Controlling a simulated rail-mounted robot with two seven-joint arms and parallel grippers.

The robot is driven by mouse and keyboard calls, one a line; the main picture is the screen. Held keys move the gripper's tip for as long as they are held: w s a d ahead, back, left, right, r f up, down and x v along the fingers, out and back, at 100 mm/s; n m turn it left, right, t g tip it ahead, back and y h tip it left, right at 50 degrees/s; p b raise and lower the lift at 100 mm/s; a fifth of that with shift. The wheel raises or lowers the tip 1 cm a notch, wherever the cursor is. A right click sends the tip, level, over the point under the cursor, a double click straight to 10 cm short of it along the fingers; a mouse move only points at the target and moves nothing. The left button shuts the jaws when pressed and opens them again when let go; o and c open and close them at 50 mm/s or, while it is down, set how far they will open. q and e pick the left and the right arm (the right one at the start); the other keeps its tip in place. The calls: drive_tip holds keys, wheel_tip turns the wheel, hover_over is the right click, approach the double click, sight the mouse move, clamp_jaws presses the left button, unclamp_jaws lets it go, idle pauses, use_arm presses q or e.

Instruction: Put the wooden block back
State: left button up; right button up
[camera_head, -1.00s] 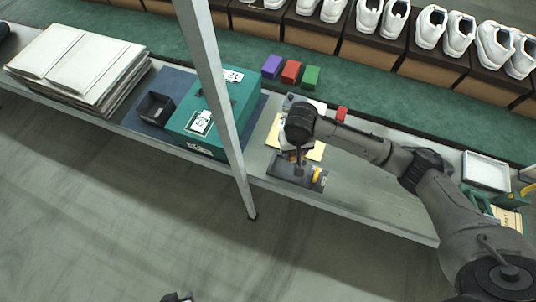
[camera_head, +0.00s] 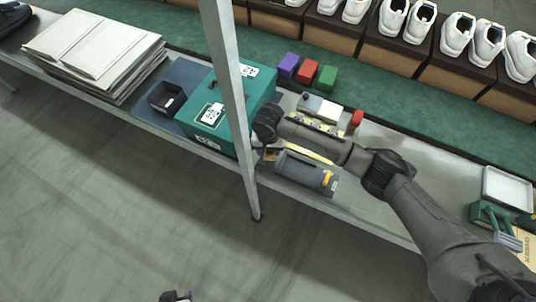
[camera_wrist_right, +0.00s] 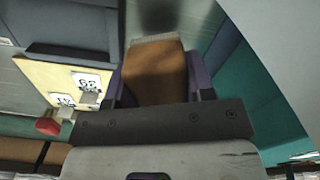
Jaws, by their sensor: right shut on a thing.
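The brown wooden block (camera_wrist_right: 155,75) is between the two fingers of my right gripper (camera_wrist_right: 158,85) in the right wrist view; its far end is paler. In the head view the right gripper (camera_head: 269,150) is between the teal box (camera_head: 213,122) and the grey case (camera_head: 300,172), above the bench. Only a small brown bit of the block (camera_head: 270,155) shows there, under the wrist. A small dark part (camera_head: 176,296) at the bottom edge may be my left gripper; its jaws cannot be made out.
A slanted metal post (camera_head: 236,105) stands just left of the right gripper. A yellow fixture with printed labels (camera_wrist_right: 75,80) lies beside it. Purple, red and green blocks (camera_head: 308,72) stand behind. Stacked white boards (camera_head: 95,50) lie far left. The bench front right of the case is clear.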

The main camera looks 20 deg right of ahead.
sight(268, 154)
drive_tip(key=shift+f+b, duration=0.75)
drive_tip(key=shift+f, duration=1.3)
drive_tip(key=o, duration=0.5)
drive_tip(key=shift+f, duration=0.1)
drive_tip(key=shift+o, duration=0.2)
wheel_tip(268, 154, up, 12)
drive_tip(key=p, duration=0.3)
